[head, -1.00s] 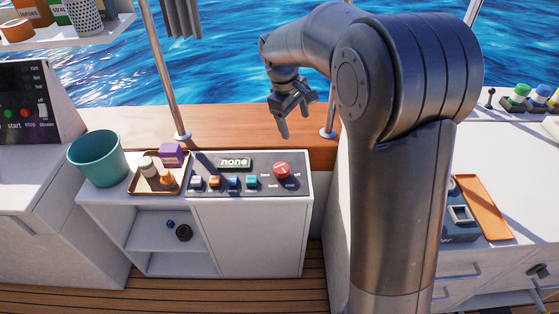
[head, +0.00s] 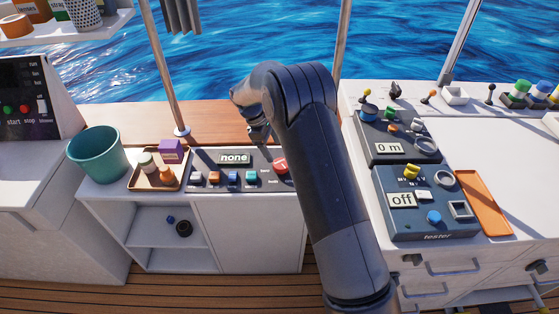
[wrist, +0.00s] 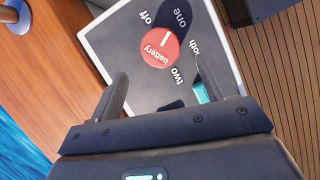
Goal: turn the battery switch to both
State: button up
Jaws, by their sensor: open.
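The battery switch (head: 281,165) is a round red knob on the dark panel at the right end of the low white cabinet. In the wrist view the knob (wrist: 160,48) carries a white line, with the labels off, one, both and two around it. The line points up in that picture, towards the off and one side; its exact setting is hard to tell. My gripper (wrist: 161,86) is open and empty, its fingers spread short of the knob in that picture. A display (head: 234,158) reads none.
Several coloured rocker switches (head: 214,179) line the panel, a teal one (wrist: 204,92) near one finger. A tray (head: 150,180) with small containers and a teal bucket (head: 97,154) stand to the left. A tester (head: 425,203) stands on the right counter.

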aim_at(281, 163)
jog(key=x, duration=0.7)
jog(key=shift+c, duration=0.5)
jog(key=c, duration=0.9)
jog(key=shift+m, duration=0.3)
jog(key=m+g, duration=0.1)
jog(key=m, duration=0.1)
jog(key=m+g+y, duration=0.1)
jog(key=m, duration=0.2)
jog(key=shift+w+d+m, duration=0.1)
jog(key=shift+w+m, duration=0.1)
jog(key=shift+m, duration=0.1)
jog(key=m+y, duration=0.1)
jog(key=m, duration=0.1)
jog(key=m+g+y, duration=0.1)
jog(key=m, duration=0.2)
jog(key=shift+d, duration=0.1)
jog(key=shift+m, duration=0.4)
